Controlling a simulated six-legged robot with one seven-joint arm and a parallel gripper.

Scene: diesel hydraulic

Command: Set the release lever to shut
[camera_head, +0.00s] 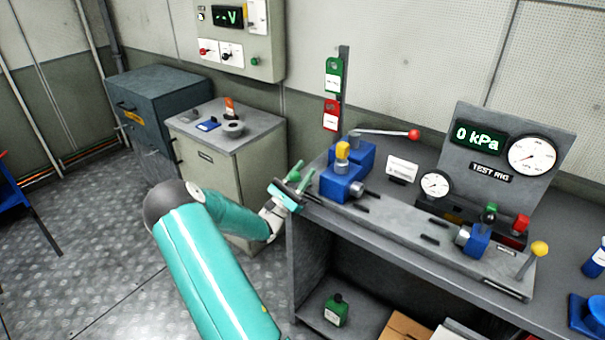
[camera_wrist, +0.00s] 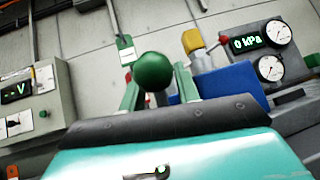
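A dark green ball knob (camera_wrist: 153,72) stands large between the fingers of my gripper (camera_wrist: 157,82) in the wrist view. The fingers are apart, one on each side of it; I cannot tell whether they touch it. In the camera_head view my gripper (camera_head: 296,178) is at the left end of the bench, just left of a blue pump block (camera_head: 342,183) with a yellow cap. A red-knobbed lever (camera_head: 388,133) extends right behind the block. A yellow-knobbed lever (camera_head: 533,259) stands at the bench's right.
The test rig panel (camera_head: 519,135) reads 0 kPa. Green and red tags (camera_head: 332,75) hang on a post behind. A grey cabinet (camera_head: 205,170) stands left of the bench.

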